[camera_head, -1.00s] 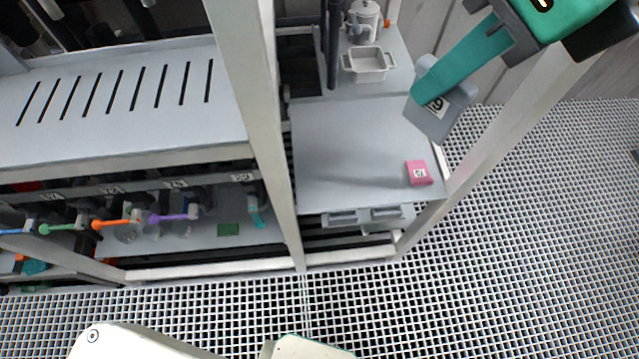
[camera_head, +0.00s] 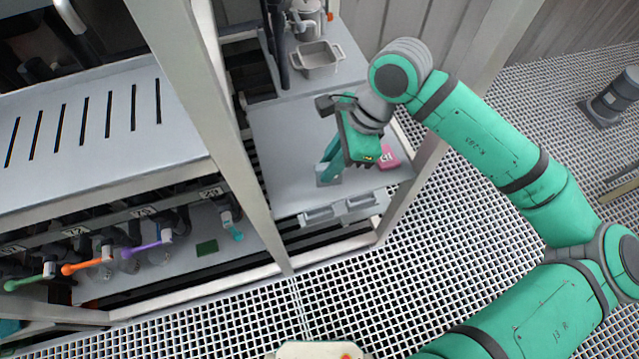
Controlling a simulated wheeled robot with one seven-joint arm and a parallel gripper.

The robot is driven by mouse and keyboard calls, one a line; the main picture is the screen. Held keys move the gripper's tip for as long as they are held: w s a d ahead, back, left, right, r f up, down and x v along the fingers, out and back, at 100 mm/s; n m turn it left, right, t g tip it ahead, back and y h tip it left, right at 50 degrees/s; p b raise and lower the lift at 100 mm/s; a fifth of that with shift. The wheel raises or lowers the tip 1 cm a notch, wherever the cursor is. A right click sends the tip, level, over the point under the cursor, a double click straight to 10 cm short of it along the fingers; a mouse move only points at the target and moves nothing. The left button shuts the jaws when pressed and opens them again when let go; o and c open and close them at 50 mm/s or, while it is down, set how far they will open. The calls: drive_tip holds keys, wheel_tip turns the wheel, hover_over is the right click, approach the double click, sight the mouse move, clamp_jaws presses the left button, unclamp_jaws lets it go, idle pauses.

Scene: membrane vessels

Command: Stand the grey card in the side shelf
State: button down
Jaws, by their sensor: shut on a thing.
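My gripper (camera_head: 331,165) points down over the grey side shelf (camera_head: 280,160), its teal fingers shut on the grey card (camera_head: 327,177). Only a small part of the card shows below the fingers, close to the shelf's front part. I cannot tell whether the card touches the surface or is apart from it. A pink card (camera_head: 389,158) with a white label lies on the same shelf, right of my gripper and partly hidden by it.
White posts (camera_head: 432,140) flank the shelf. Left are a slotted panel (camera_head: 90,120), coloured valve handles (camera_head: 145,248) and a green card (camera_head: 206,248).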

sight(320, 185)
drive_tip(key=f, duration=0.2)
drive_tip(key=s+a+f+n, duration=0.1)
drive_tip(key=f, duration=0.1)
drive_tip(key=a+f+n, duration=0.1)
drive_tip(key=shift+s+f+g, duration=0.15)
drive_tip(key=shift+f+g, duration=0.15)
drive_tip(key=shift+f, duration=0.1)
drive_tip(key=shift+s+a+f, duration=0.1)
drive_tip(key=shift+s+f, duration=0.05)
drive_tip(key=shift+f, duration=1.9)
drive_tip(key=shift+s+a+f, duration=0.1)
drive_tip(key=shift+f, duration=1.9)
drive_tip(key=shift+d+f, duration=0.1)
drive_tip(key=shift+f, duration=0.55)
drive_tip(key=shift+w+f, duration=0.15)
drive_tip(key=shift+f, duration=0.05)
drive_tip(key=shift+d, duration=0.1)
